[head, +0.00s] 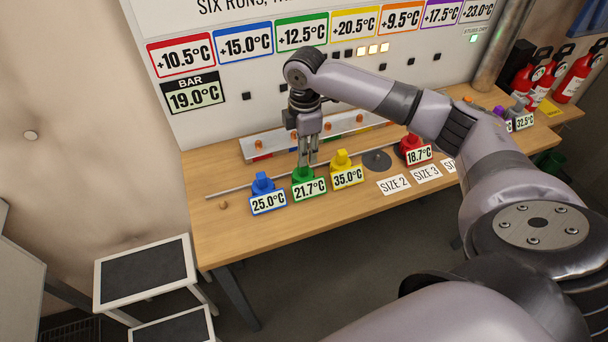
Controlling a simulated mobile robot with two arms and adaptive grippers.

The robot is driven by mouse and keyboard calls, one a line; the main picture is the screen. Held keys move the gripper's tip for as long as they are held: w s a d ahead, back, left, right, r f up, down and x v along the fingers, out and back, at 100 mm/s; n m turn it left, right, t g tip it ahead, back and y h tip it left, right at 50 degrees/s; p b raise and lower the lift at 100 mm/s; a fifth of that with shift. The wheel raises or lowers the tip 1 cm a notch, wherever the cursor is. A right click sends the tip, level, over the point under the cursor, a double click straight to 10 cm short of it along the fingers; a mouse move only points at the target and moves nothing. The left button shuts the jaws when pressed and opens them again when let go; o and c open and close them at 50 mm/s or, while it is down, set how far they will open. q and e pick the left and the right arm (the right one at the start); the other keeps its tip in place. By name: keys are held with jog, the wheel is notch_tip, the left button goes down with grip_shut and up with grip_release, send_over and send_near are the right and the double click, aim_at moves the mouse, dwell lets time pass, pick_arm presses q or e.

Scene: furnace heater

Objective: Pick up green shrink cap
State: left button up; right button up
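The green shrink cap (303,175) stands on the wooden table, with a 21.7°C label on its front. My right gripper (308,160) points down directly over it, with its fingertips at the top of the cap. The fingers look close together, but whether they hold the cap or only hover at it is too small to tell. The cap's upper part is partly hidden by the fingers. My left gripper is not in view.
A blue cap (263,185) stands close on the left and a yellow cap (342,161) close on the right. A red cap (411,148) stands farther right, past a grey disc (377,160). A rail with coloured marks (262,146) lies behind. The table's (225,237) front strip is mostly clear.

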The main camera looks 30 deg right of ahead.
aim_at(305, 178)
jog(key=f+p, duration=0.1)
jog(key=f, duration=0.3)
jog(key=shift+a+f+p, duration=0.2)
jog(key=shift+f+p, duration=0.15)
jog(key=shift+w+f, duration=0.1)
jog(key=shift+f, duration=0.35)
grip_shut()
